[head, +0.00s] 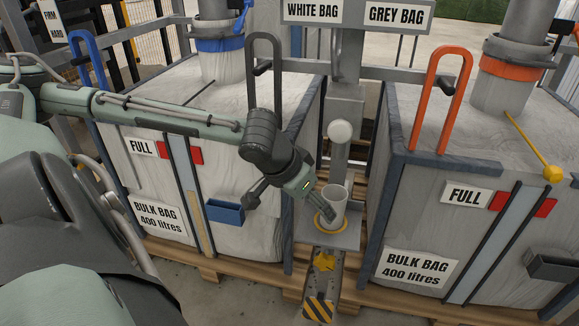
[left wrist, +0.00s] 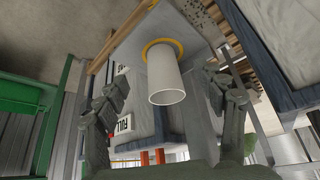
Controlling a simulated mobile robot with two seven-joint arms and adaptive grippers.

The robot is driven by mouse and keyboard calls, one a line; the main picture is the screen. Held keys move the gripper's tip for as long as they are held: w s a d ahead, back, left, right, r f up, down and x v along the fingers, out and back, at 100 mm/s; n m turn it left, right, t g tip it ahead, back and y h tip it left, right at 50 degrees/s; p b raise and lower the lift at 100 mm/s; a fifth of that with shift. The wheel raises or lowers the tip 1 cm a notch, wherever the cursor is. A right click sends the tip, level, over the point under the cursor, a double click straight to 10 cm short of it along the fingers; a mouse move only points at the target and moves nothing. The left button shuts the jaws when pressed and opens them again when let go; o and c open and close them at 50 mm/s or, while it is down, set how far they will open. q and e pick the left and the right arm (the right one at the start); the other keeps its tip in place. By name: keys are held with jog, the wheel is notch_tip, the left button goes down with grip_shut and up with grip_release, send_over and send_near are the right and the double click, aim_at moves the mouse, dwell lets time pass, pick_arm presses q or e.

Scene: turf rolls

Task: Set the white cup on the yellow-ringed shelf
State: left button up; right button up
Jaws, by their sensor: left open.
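The white cup (head: 336,203) stands upright on the small grey shelf (head: 346,238), with its base inside the yellow ring (head: 318,223). In the left wrist view the cup (left wrist: 166,78) and the yellow ring (left wrist: 181,47) around its base show clearly, with the view turned over. My left gripper (head: 322,204) reaches in from the left beside the cup. Its fingers (left wrist: 165,98) are spread wide, one on each side of the cup, with a visible gap on both sides. My right gripper is not in view.
Two large bulk bag bins flank the shelf, a left one (head: 247,231) and a right one (head: 415,218). A grey post with a round pale knob (head: 340,132) rises behind the cup. A striped yellow-black piece (head: 319,309) lies in front, below the shelf.

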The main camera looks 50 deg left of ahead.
pick_arm(q)
jog(key=s+p, duration=0.1)
jog(key=s, duration=0.5)
jog(key=shift+s, duration=0.2)
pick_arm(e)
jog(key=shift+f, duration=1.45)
